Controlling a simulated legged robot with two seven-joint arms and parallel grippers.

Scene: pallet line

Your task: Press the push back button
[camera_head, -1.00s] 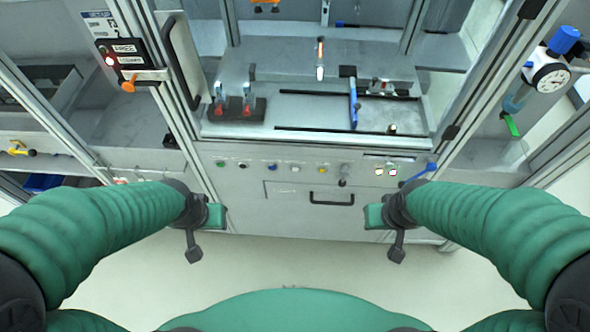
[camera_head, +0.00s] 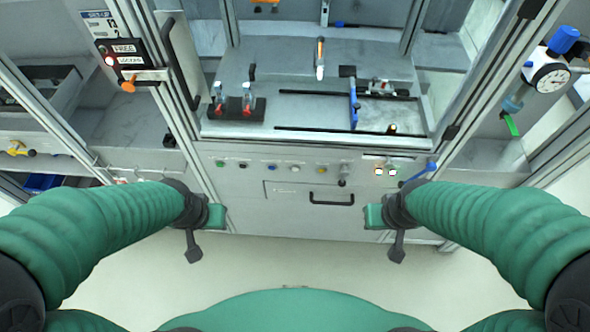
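A row of small round buttons runs along the grey front panel (camera_head: 255,190) of the machine: green (camera_head: 220,163), black (camera_head: 243,165), blue (camera_head: 271,167), white (camera_head: 294,169) and yellow (camera_head: 321,170). Two lit whitish buttons (camera_head: 385,171) sit at the panel's right. I cannot read which one is the push back button. My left gripper (camera_head: 205,230) hangs in front of the panel's lower left, below the buttons. My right gripper (camera_head: 386,231) hangs before its lower right. Neither appears to touch a button. Neither visibly holds anything; their finger openings are unclear.
A black handle (camera_head: 331,202) sits on the panel below the buttons. A blue lever (camera_head: 418,172) sticks out at right. Above is a worktop with red-and-metal clamps (camera_head: 247,100). A gauge (camera_head: 550,77) is at far right. Pale floor lies open between my arms.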

